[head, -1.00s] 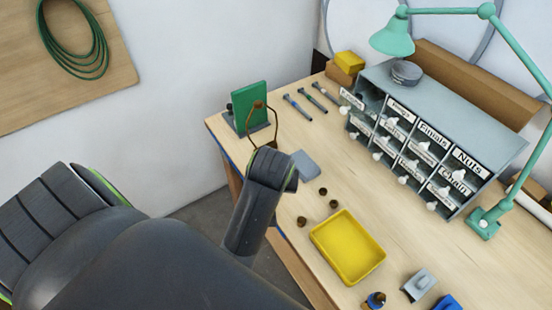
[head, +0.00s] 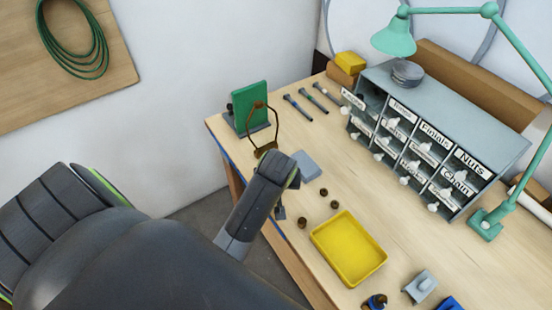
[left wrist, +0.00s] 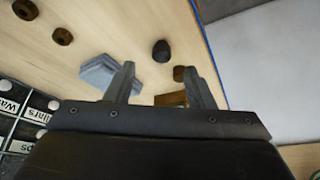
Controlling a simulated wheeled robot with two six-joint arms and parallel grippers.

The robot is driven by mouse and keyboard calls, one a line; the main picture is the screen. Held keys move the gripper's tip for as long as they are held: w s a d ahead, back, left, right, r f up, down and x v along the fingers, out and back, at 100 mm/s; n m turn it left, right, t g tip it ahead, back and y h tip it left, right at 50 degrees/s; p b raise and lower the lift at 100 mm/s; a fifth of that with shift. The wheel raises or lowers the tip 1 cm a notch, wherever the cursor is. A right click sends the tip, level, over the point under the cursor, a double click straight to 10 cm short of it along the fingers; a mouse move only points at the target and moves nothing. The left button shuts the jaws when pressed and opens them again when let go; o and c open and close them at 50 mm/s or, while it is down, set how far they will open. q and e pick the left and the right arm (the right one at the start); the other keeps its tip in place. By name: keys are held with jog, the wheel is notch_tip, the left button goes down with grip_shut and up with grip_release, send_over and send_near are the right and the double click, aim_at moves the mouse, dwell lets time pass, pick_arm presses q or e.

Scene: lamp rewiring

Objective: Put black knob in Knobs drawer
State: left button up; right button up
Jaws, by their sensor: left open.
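In the left wrist view the black knob (left wrist: 161,50) lies on the table, just beyond and between the open, empty fingers of my left gripper (left wrist: 158,68). It is apart from both fingers. In the head view my left arm covers that area, and I cannot make out the knob for certain. The grey drawer cabinet (head: 432,104) stands at the back right in the head view. Its labelled drawers have white pulls. The small labels are hard to read, and I cannot tell which one says Knobs. My right gripper is not in view.
Brown knobs (head: 334,204) lie near a yellow tray (head: 346,252). Another brown knob (left wrist: 179,73) is by my gripper's finger. A grey block (head: 306,165) lies close by. A green board on a stand (head: 250,105) and a teal lamp (head: 488,225) also stand on the table.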

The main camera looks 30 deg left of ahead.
pick_arm(q)
jog(key=shift+a+p+x, duration=0.1)
jog(key=shift+p+x, duration=0.35)
jog(key=shift+x, duration=0.7)
jog(key=shift+a+p+x, duration=0.15)
jog(key=shift+p+x, duration=0.3)
jog(key=shift+x, duration=0.7)
jog(key=shift+w+f, duration=0.2)
jog(key=shift+f, duration=0.2)
jog(key=shift+c, duration=0.2)
grip_shut()
